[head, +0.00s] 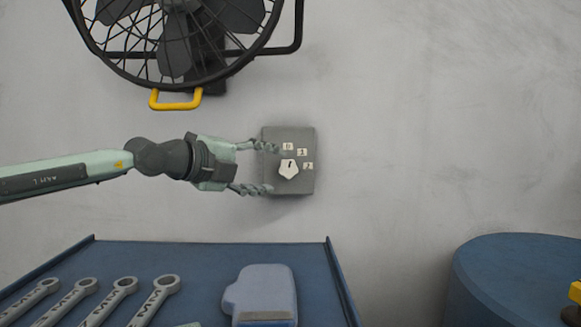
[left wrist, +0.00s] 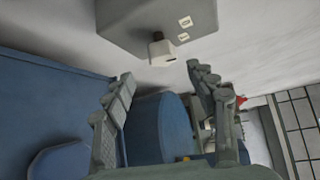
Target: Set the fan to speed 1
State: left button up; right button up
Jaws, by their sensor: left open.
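The grey control box (head: 305,185) is mounted on the wall and has a white pentagonal knob (head: 288,170). Several small number labels (head: 302,152) lie above and right of the knob. The knob's dark mark is near its top, pointing roughly up toward the upper labels; I cannot tell exactly which. My left gripper (head: 271,168) is open, its fingers above and below the knob's level, with the tips over the box's left part. In the left wrist view the knob (left wrist: 161,52) stands just beyond the open fingertips (left wrist: 161,74), untouched. The black fan (head: 180,45) hangs above left. My right gripper is out of view.
A blue tray top (head: 205,255) below holds several wrenches (head: 118,295) and a blue-grey block-like object (head: 265,290). A blue drum (head: 510,262) stands at the right. The fan's yellow handle (head: 175,105) hangs above my left gripper. The wall right of the box is clear.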

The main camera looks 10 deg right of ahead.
aim_at(285, 168)
pick_arm(q)
jog(key=shift+w+a+r+n, duration=0.2)
jog(key=shift+n, duration=0.1)
jog(key=shift+w+d, duration=0.2)
jog(key=shift+d, duration=0.1)
jog(key=p+x, duration=0.2)
jog(key=x, duration=0.3)
jog(key=shift+w+d, duration=0.1)
jog(key=shift+d, duration=0.05)
jog(key=shift+p+x, duration=0.35)
jog(key=shift+x, duration=0.4)
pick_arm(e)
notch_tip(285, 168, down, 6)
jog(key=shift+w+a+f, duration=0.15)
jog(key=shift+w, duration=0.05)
pick_arm(q)
jog(key=shift+c, duration=0.6)
jog(key=c, duration=1.1)
jog(key=shift+o, duration=0.2)
